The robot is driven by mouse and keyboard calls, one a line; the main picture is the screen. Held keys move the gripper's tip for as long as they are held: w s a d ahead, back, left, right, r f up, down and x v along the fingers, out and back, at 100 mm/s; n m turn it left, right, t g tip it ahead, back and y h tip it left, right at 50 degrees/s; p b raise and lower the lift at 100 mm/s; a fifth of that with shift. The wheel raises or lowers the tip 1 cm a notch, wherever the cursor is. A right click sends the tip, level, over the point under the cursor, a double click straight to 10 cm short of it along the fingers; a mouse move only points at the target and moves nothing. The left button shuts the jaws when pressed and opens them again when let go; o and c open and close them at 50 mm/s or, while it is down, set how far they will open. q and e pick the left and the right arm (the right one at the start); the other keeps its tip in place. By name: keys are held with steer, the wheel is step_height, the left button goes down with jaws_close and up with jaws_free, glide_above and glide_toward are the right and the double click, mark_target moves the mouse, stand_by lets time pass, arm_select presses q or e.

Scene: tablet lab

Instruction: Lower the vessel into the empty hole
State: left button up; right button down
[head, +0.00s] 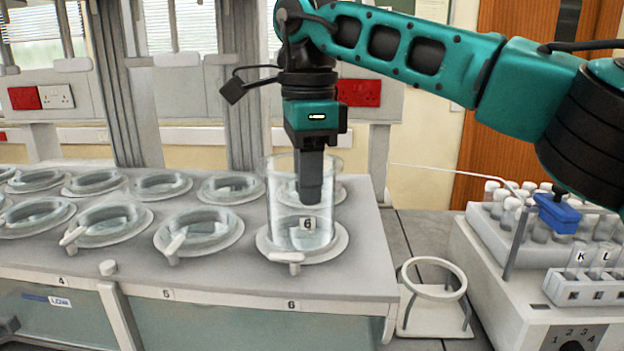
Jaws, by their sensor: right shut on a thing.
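My right gripper (311,190) points straight down and is shut on the clear glass vessel (285,195), which carries a label "6". The vessel is upright and stands tall above the deck. Its lower end lines up with the white ring of the front-row hole (335,248) above the bench label "6". I cannot tell exactly how far its bottom is inside the ring. The fingers hide part of the glass. My left gripper is not in view.
Several glass vessels sit low in rings on the grey bath deck (215,285), including a front-row neighbour (205,230). An empty ring stand (435,270) is right of the bath. A white unit with tubes (485,285) is farther right.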

mark_target(309, 240)
steer(key=shift+f+b, duration=2.25)
steer(key=shift+f, duration=2.45)
steer(key=shift+s+f+b, duration=0.2)
steer(key=shift+f+b, duration=0.1)
steer(key=shift+f, duration=0.4)
steer(key=c, duration=1)
jaws_free()
steer(key=shift+f, duration=0.1)
steer(key=shift+o, duration=0.2)
step_height(309, 240, up, 15)
steer(key=p, duration=0.3)
steer(key=shift+d+f, duration=0.1)
steer(key=shift+d, duration=0.05)
